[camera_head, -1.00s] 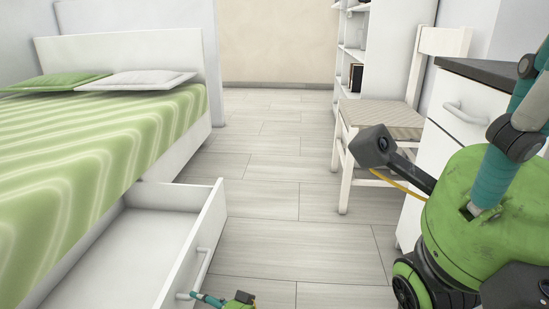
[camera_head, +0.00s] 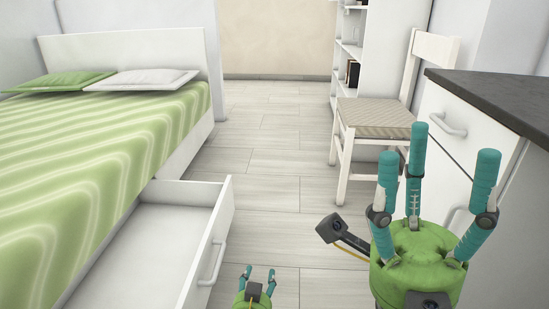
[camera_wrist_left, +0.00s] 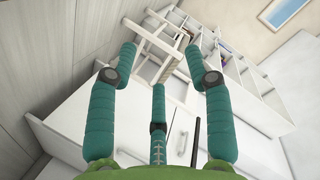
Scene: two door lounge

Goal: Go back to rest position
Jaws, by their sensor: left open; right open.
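My left gripper (camera_head: 259,274) is small and low in the head view, just right of the open drawer's handle, its green palm and teal fingers pointing up. It appears apart from the handle. It is open and empty; its spread teal fingers also show in the left wrist view (camera_wrist_left: 163,72). My right gripper (camera_head: 436,150) is large at the lower right, in front of the dark-topped white cabinet. Its three teal fingers point up, spread open, with nothing between them.
The white drawer (camera_head: 222,228) under the green-covered bed (camera_head: 100,150) stands pulled out and looks empty. A white chair (camera_head: 380,115) and the cabinet (camera_head: 455,130) stand on the right, with shelves (camera_head: 350,45) behind. The pale floor (camera_head: 265,165) between bed and chair is clear.

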